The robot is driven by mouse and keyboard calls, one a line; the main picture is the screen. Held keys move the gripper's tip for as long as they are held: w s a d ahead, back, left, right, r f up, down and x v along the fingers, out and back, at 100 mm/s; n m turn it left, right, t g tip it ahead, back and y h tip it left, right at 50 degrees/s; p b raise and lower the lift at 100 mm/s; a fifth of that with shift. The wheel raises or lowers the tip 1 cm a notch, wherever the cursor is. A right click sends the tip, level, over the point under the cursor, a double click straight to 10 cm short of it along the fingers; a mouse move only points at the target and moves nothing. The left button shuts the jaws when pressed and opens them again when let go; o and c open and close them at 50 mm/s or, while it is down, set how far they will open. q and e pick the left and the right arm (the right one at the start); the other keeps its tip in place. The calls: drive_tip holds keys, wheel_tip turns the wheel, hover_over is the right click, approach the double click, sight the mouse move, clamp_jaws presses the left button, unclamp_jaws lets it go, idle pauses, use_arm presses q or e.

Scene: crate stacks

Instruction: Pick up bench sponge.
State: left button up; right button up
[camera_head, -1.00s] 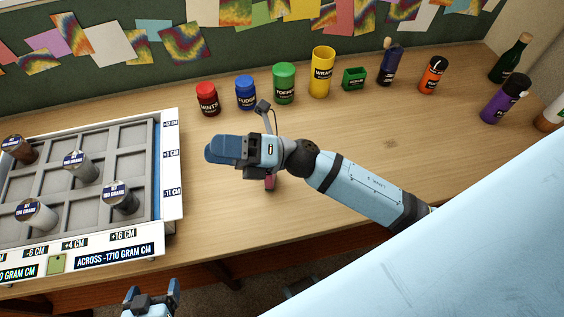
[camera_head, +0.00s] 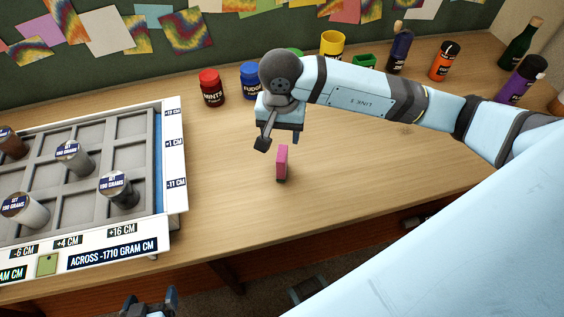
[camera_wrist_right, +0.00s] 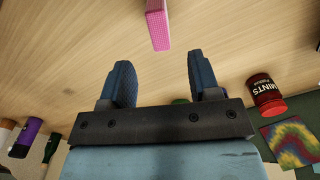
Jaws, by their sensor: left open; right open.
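The bench sponge (camera_head: 282,161) is a small pink block standing upright on the wooden bench, near the middle of the head view. It also shows at the top of the right wrist view (camera_wrist_right: 158,26), beyond the fingertips and roughly in line with the gap between them. My right gripper (camera_wrist_right: 158,72) is open and empty, its two blue fingers apart and not touching the sponge. In the head view its hand is just behind the sponge, partly hidden by its own arm. My left gripper (camera_head: 150,298) is open at the bottom edge, below the bench front.
A tray (camera_head: 174,165) with grey compartments and several labelled weights stands at the left. The red mints jar (camera_head: 211,89), blue jar (camera_head: 251,82), yellow container (camera_head: 332,44) and several bottles line the back. The bench around the sponge is clear.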

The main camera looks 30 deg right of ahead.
sight(282, 153)
wheel_tip(282, 153, down, 9)
drive_tip(key=shift+r+p, duration=0.1)
drive_tip(key=shift+p, duration=0.25)
clamp_jaws()
drive_tip(key=shift+r, duration=0.1)
wheel_tip(282, 153, up, 20)
idle(0.7)
